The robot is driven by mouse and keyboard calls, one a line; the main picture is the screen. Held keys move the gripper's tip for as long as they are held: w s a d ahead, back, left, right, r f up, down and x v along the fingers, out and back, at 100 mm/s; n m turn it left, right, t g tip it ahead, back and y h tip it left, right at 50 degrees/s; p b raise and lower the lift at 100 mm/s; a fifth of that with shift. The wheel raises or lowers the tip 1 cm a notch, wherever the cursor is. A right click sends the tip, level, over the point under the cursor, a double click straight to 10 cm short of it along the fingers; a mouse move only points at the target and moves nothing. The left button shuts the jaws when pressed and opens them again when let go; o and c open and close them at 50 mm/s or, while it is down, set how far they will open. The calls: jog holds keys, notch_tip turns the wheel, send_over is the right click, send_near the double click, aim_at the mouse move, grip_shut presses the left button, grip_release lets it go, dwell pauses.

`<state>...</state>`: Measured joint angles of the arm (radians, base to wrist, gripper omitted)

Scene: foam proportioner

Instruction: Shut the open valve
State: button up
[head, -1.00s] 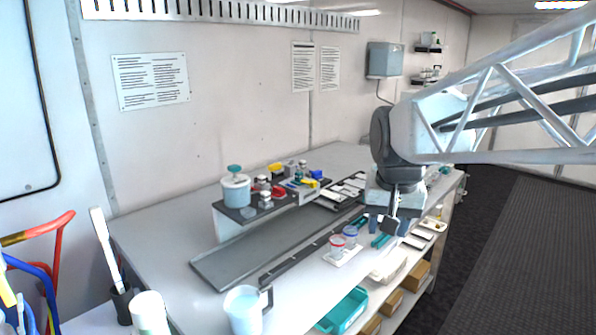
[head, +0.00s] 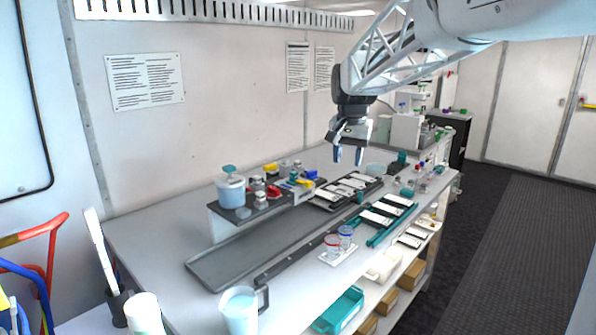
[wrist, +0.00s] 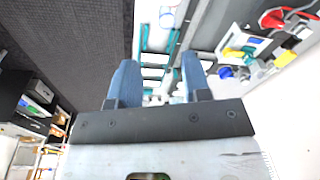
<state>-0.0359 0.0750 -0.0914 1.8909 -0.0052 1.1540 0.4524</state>
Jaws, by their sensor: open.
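The foam proportioner (head: 245,208) is a small raised rig on the bench, with a pale blue pot (head: 231,190) at its left end. Its coloured valve handles are small: a red one (head: 273,191), a yellow one (head: 270,168) and a blue one (head: 311,174). I cannot tell which valve is open. My gripper (head: 348,156) is open and empty, in the air to the right of the rig and above the bench; its blue fingers also show in the wrist view (wrist: 160,68).
Black trays with white cards (head: 343,188) lie right of the rig. Teal rails with cards (head: 390,218) lie nearer the front edge. The dark tray (head: 215,263) is empty.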

jog(key=w+a+f+m, duration=0.2)
jog(key=w, duration=1.6)
jog(key=m+g, duration=0.1)
jog(key=m, duration=0.1)
send_over(312, 171)
jog(key=shift+s+f, duration=0.15)
jog(key=shift+f, duration=3.9)
jog(key=shift+f, duration=0.1)
jog(key=shift+f, duration=3.8)
grip_shut()
